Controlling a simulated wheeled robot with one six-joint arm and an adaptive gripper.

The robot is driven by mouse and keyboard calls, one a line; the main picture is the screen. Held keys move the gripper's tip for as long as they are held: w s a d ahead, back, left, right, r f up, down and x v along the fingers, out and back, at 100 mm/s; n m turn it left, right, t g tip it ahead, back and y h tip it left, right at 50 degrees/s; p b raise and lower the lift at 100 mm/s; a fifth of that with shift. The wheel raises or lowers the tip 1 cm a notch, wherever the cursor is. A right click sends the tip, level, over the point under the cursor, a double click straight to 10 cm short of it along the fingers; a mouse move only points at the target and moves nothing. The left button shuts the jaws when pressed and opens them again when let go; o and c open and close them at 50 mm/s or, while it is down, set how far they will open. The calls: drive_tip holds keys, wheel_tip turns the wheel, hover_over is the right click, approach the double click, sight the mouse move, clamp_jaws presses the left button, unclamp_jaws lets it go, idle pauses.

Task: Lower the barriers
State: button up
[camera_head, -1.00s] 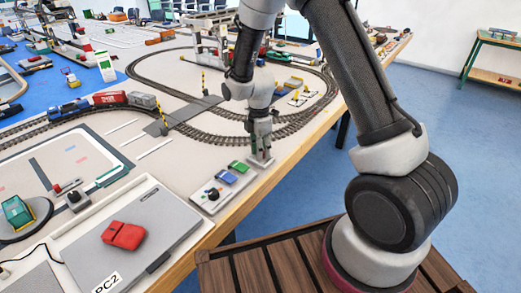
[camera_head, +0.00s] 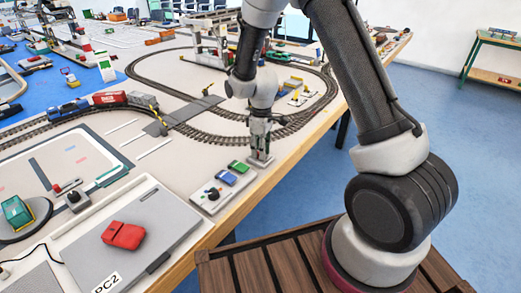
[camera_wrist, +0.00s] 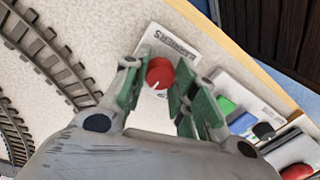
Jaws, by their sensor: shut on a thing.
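My gripper (camera_head: 260,143) points down at the table's right edge over a small light panel (camera_head: 259,162). In the wrist view, my gripper (camera_wrist: 157,84) has its green fingers on both sides of a red knob (camera_wrist: 160,73) and is shut on it. The knob has a white mark and sits on the panel (camera_wrist: 172,44) labelled "BARRIERS". In the head view, two striped yellow and black barriers stand by the grey level crossing (camera_head: 190,114). The near barrier (camera_head: 156,113) and the far barrier (camera_head: 207,89) are both tilted, neither upright nor flat.
Beside the knob panel is another panel (camera_head: 206,196) with a blue block (camera_head: 226,178), a green block (camera_head: 238,167) and a black knob (camera_head: 213,194). Railway track (camera_head: 215,138) curves behind my gripper. A train with a red wagon (camera_head: 110,98) stands at left.

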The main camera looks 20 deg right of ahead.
drive_tip(key=m, duration=0.4)
drive_tip(key=shift+m, duration=2.2)
drive_tip(key=o, duration=1)
drive_tip(key=shift+o, duration=0.2)
drive_tip(key=shift+r, duration=0.1)
wheel_tip(320, 180, up, 12)
drive_tip(key=shift+d, duration=0.4)
